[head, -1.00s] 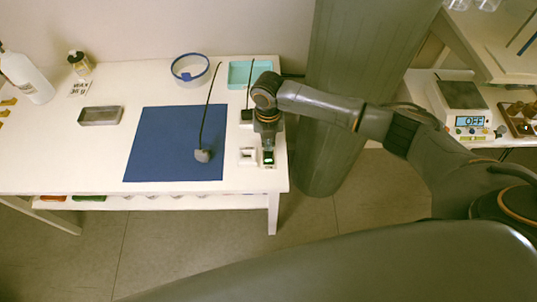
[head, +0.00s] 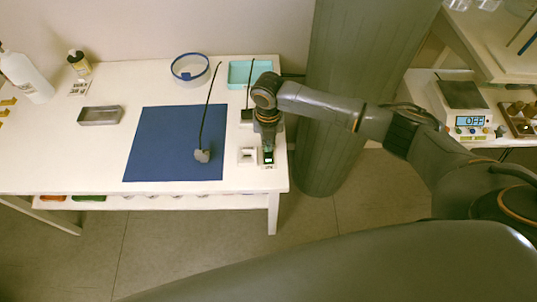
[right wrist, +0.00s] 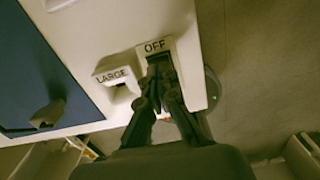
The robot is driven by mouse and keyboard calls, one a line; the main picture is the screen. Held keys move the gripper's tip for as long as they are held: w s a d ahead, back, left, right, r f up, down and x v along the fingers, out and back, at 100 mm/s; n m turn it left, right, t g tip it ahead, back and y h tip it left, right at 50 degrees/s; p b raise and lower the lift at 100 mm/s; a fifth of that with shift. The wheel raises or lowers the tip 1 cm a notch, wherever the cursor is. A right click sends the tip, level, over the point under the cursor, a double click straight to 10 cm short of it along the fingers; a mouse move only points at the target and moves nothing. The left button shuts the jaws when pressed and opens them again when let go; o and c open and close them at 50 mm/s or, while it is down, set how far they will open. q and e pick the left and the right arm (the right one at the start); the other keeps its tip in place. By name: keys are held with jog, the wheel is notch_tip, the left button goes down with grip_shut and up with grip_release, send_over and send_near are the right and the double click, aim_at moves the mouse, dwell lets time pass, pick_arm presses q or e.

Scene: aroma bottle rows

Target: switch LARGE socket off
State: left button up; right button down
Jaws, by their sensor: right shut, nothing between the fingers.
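The white block marked LARGE (right wrist: 115,78) shows in the right wrist view, with a dark opening in it. It stands near the right end of the table; in the head view it is a small white square frame (head: 247,156). Beside it is a white plate marked OFF (right wrist: 155,47). My right gripper (right wrist: 160,72) is shut and empty, its fingertips over the dark recess just below the word OFF. The fingers hide most of that recess, so I cannot tell contact or the switch's position. The right gripper also shows in the head view (head: 268,160). My left gripper is out of view.
A blue mat (head: 170,150) lies left of the block, with a grey piece (head: 202,156) on a dark stem on it. A teal tray (head: 240,80) and a round blue-rimmed dish (head: 190,80) stand behind. The table's right edge is close to the gripper.

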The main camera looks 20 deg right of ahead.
jog(key=shift+f+b, duration=0.5)
jog(key=shift+f, duration=0.45)
jog(key=shift+r, duration=0.1)
notch_tip(320, 180, up, 7)
jog(key=p, duration=0.7)
dwell(0.3)
dwell(0.5)
